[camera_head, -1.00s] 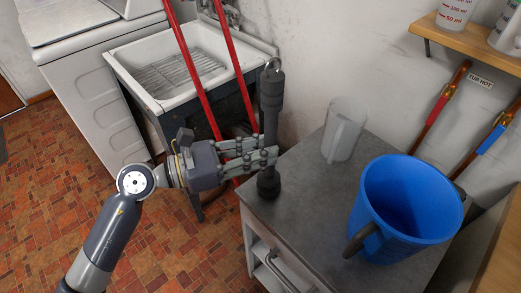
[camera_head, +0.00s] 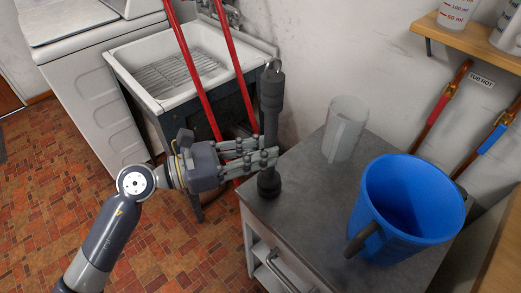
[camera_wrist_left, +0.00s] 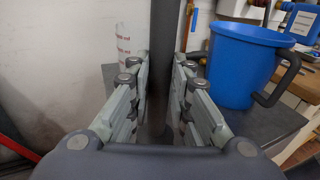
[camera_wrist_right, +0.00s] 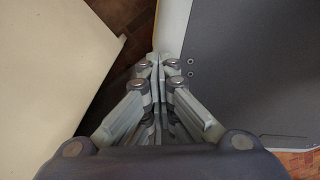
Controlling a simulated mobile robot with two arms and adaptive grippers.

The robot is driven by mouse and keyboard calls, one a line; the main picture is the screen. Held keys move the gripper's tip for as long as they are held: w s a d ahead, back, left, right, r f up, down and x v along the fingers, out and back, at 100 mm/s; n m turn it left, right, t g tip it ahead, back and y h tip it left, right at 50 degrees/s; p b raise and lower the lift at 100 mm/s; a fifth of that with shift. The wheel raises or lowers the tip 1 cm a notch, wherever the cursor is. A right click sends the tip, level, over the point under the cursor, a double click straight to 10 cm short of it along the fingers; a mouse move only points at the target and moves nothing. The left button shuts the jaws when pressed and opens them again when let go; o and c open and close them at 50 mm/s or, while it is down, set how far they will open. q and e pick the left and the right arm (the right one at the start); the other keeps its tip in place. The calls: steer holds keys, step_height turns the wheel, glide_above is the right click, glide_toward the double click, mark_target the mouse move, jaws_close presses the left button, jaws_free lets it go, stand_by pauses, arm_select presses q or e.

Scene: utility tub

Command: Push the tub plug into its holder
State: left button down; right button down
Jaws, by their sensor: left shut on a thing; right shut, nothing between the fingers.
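A dark grey upright post, seemingly the tub plug (camera_head: 271,95), has a thicker upper part, a metal ring on top and a slimmer shaft. Its flared black foot (camera_head: 268,184) is over the grey cabinet top near its left edge. I cannot tell whether this foot is the holder or part of the plug. My left gripper (camera_head: 269,152) is shut around the lower shaft. In the left wrist view the dark shaft (camera_wrist_left: 163,60) stands between the fingers. My right gripper (camera_wrist_right: 158,60) is shut and empty, and shows only in the right wrist view.
A blue bucket (camera_head: 405,205) and a clear jug (camera_head: 344,128) stand on the cabinet top (camera_head: 310,210) to the right. A white tub sink (camera_head: 130,75) with red bars in front is behind. A wooden shelf (camera_head: 480,45) is at upper right.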

arm_select(q)
steer(key=shift+s+a+f+b, duration=0.1)
steer(key=shift+a+f+b, duration=0.2)
steer(key=shift+f+b, duration=0.4)
steer(key=c, duration=1.7)
jaws_free()
steer(key=o, duration=0.3)
steer(key=shift+a+f, duration=0.1)
